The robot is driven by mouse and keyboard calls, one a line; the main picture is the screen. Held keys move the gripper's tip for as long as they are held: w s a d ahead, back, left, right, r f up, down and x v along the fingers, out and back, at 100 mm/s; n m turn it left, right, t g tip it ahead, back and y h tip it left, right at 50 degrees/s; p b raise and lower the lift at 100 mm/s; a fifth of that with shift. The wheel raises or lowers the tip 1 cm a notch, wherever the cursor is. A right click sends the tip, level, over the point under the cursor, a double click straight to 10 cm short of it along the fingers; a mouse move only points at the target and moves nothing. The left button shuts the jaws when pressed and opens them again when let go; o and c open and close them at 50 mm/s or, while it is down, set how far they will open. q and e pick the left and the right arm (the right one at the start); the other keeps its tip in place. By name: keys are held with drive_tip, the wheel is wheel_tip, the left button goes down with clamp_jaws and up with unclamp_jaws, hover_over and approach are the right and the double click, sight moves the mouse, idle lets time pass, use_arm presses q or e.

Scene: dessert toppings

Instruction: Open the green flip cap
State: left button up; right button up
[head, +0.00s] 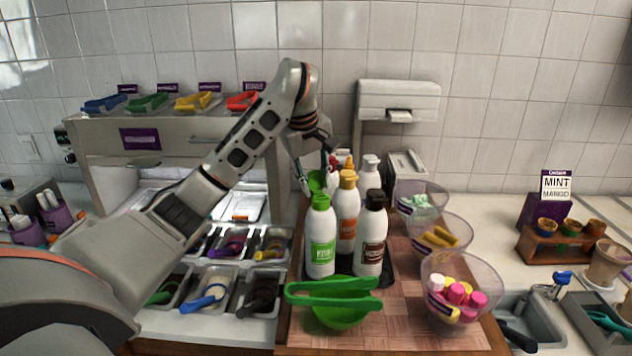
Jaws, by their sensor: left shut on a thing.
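A white squeeze bottle with a green label (320,242) stands upright at the front left of the bottle group. Its green cap (320,201) is on top. A rounded green piece (316,181) shows just above and behind that cap, between my left gripper's fingers; I cannot tell whether it is the cap's raised lid or part of another bottle. My left gripper (314,172) reaches down from above, shut on this green piece. The fingers partly hide the contact. My right gripper is not in view.
Bottles with orange (348,178) and dark brown (375,199) caps stand close to the right, others behind. A green bowl with green tongs (334,298) sits in front. Clear bowls (484,279) line the right side of the wooden board. Topping trays (211,283) lie left.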

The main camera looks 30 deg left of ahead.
use_arm(q)
drive_tip(key=shift+f+g+h, duration=0.1)
drive_tip(key=shift+g+h, duration=0.3)
drive_tip(key=o, duration=1.1)
